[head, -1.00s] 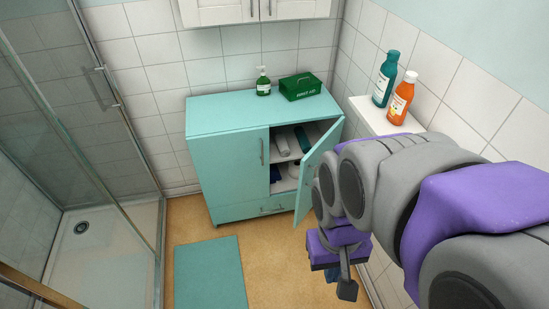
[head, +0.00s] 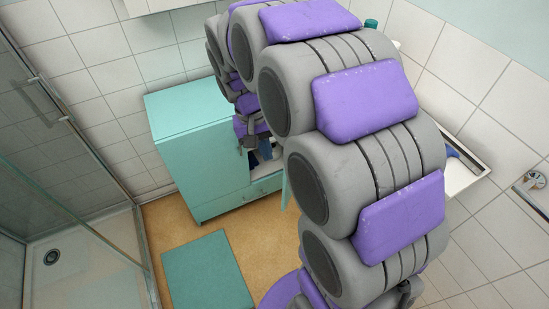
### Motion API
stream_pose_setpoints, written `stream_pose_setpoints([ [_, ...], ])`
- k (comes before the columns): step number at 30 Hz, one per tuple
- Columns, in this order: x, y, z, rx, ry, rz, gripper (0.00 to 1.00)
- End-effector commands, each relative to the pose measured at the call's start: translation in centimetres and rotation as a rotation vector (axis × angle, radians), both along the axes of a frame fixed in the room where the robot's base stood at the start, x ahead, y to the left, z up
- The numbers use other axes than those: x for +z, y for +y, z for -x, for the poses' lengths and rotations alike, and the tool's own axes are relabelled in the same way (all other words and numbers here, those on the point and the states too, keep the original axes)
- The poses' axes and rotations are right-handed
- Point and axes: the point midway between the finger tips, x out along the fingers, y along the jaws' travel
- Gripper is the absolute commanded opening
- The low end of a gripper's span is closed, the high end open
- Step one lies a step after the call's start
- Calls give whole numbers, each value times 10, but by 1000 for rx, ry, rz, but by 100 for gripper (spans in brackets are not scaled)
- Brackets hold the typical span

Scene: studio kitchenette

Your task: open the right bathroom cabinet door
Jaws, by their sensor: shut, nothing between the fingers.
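The teal bathroom cabinet (head: 178,112) stands against the tiled wall. Its left door (head: 208,165) is closed. Its right door (head: 285,190) is open; only a narrow strip of it shows beside my arm, so its exact angle is hidden. Part of the inside, with a dark blue item (head: 253,160), shows below my gripper. My gripper (head: 250,143) is shut and empty, in front of the cabinet's upper opening near the left door's edge. My arm hides most of the opening and the right end of the cabinet top.
A teal mat (head: 207,272) lies on the tan floor (head: 160,215) in front of the cabinet. The glass shower enclosure (head: 75,150) is at left. A white shelf (head: 462,170) is on the right wall, partly behind my arm, with a metal fixture (head: 530,185) farther right.

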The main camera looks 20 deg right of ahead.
Motion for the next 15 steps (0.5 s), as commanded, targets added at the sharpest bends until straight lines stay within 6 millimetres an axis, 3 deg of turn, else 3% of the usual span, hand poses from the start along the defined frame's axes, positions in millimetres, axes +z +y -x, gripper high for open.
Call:
stream_pose_setpoints([
  [6, -26, -11, -70, -75, -16, 58, 0],
  [15, -75, -17, -153, -182, -50, 154, 0],
])
